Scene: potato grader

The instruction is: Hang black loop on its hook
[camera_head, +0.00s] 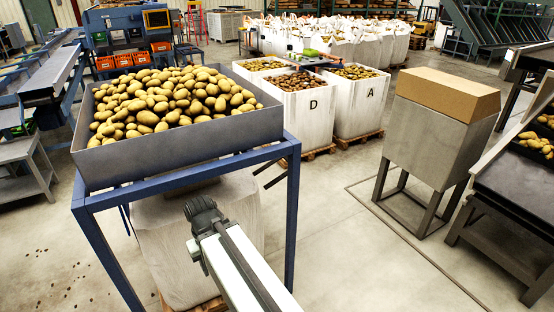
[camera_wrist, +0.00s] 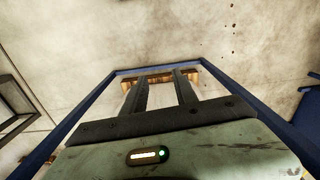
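My gripper (camera_wrist: 162,80) shows in the wrist view with its two dark fingers apart and nothing visible between them. In the head view the white arm runs up to a dark joint in front of the blue stand, and the fingers cannot be made out. The stand (camera_head: 293,215) carries a grey hopper full of potatoes. A white bulk bag (camera_head: 245,208) is under the hopper, partly behind my arm. A dark strap-like piece (camera_head: 272,172) shows near the stand's right post; I cannot tell whether it is the black loop or a hook. No loop is clearly visible in the wrist view.
The hopper (camera_head: 190,150) overhangs close above my arm. A blue frame (camera_wrist: 85,115) surrounds the fingers in the wrist view. Filled bags marked D (camera_head: 307,120) and A (camera_head: 362,112) stand behind. A cardboard-topped grey box (camera_head: 430,135) stands right; floor between is clear.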

